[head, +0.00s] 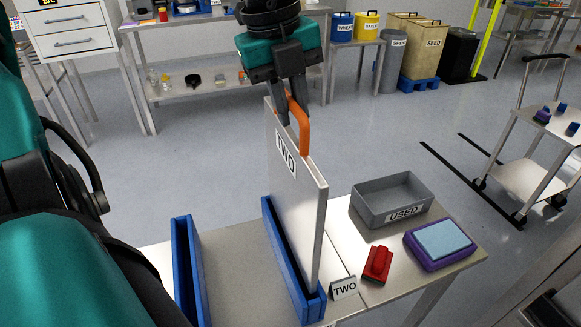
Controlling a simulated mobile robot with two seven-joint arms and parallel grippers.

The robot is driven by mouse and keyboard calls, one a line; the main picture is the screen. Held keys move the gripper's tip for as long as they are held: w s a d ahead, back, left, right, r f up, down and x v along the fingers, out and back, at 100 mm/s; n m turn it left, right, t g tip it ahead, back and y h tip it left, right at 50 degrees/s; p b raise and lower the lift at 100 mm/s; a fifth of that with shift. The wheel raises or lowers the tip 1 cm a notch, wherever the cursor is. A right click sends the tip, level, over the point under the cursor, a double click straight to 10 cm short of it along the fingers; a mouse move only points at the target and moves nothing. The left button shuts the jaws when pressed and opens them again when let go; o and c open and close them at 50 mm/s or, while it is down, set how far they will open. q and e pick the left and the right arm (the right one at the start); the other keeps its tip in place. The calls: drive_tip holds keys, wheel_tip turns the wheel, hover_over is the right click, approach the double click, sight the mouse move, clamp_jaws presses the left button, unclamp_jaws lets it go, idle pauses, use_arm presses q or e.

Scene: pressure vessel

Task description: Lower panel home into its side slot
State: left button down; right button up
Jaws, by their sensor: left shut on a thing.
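The panel (296,195) is a flat grey-white board marked TWO, with an orange handle (303,130) at its top edge. My left gripper (293,115) is shut on that handle from above. The panel stands upright, with its lower edge at the right blue slot (288,262), between that slot's long walls. Whether it touches the slot's bottom is hidden. A small card (344,288) marked TWO stands by the near end of this slot. My right gripper is not in view.
A second blue slot (187,268) stands empty to the left on the steel table (232,270). Right of the panel are a grey bin (385,214) marked USED, a red block (377,264) and a purple holder with a light blue pad (440,243).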

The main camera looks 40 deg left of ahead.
use_arm(q)
drive_tip(key=shift+r+p, duration=0.6)
drive_tip(key=shift+r, duration=0.75)
drive_tip(key=shift+f+b, duration=1.45)
drive_tip(key=shift+f, duration=1.1)
